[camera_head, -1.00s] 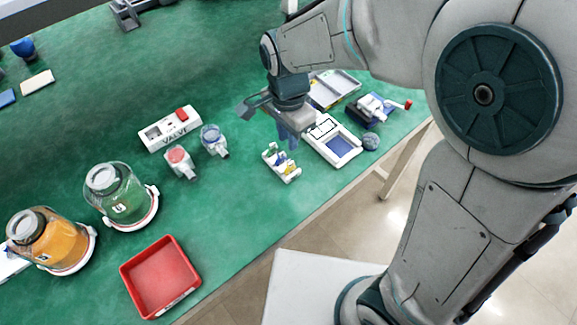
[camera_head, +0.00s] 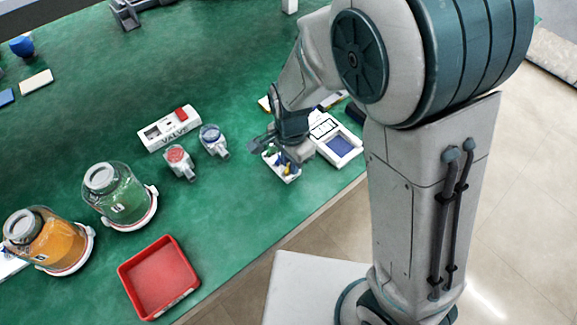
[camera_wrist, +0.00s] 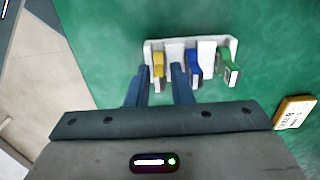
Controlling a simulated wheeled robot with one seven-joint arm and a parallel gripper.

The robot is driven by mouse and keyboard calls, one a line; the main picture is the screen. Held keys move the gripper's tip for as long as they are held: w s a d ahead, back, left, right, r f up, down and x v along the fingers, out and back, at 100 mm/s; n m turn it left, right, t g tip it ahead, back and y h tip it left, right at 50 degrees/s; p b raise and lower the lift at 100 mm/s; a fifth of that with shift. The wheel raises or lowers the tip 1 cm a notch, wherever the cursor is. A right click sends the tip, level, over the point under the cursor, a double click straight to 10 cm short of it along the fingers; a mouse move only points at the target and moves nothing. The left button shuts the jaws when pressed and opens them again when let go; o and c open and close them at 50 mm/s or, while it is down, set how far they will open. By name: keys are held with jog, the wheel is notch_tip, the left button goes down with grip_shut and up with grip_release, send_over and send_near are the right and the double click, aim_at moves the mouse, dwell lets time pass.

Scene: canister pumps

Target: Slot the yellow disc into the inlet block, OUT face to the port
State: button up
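The yellow disc (camera_wrist: 158,64) stands in a white rack (camera_wrist: 208,43), beside a blue disc (camera_wrist: 194,64) and a green disc (camera_wrist: 226,66). My gripper (camera_wrist: 160,76) is open; its two dark fingers point at the rack, one on either side of the yellow disc's line. I cannot tell whether they touch it. In the head view my gripper (camera_head: 284,160) hangs over the rack (camera_head: 291,179) and partly hides it. A white block marked VALVE (camera_head: 170,129), with a dark window and a red part, lies to the left; I cannot tell if it is the inlet block. No OUT marking is legible.
Two small fittings, red-topped (camera_head: 179,161) and blue-topped (camera_head: 213,140), stand near the VALVE block. Green (camera_head: 118,197) and orange (camera_head: 47,239) canisters and a red tray (camera_head: 160,277) are at lower left. A white device (camera_head: 337,140) is close right of the rack.

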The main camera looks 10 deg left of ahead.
grip_shut()
